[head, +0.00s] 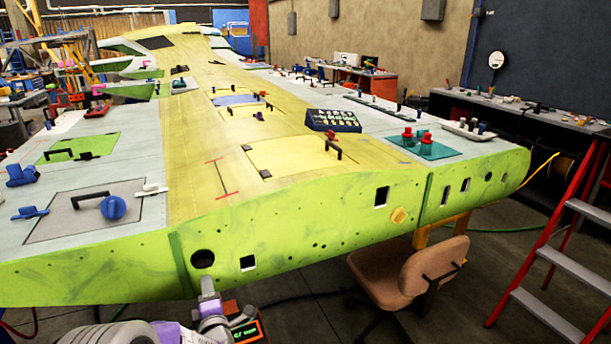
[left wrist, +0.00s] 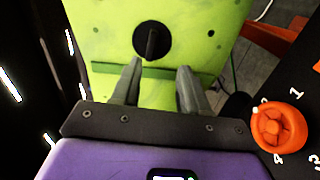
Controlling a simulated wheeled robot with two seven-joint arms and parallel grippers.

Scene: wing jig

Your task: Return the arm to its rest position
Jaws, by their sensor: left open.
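My left arm comes in at the bottom of the head view, and my left gripper (head: 208,284) points up at the green front edge of the wing (head: 310,240). A round black spot (head: 203,259) in that edge lies just above the fingertips. In the left wrist view, my left gripper (left wrist: 157,75) has its two grey fingers apart with nothing between them. Ahead of them the black disc (left wrist: 152,40) with a dark bar on it sits in the green panel (left wrist: 215,25). I cannot tell whether the fingers touch the panel. My right gripper is not in view.
A brown chair (head: 410,272) and a red ladder (head: 560,235) stand to the right. Open floor lies between.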

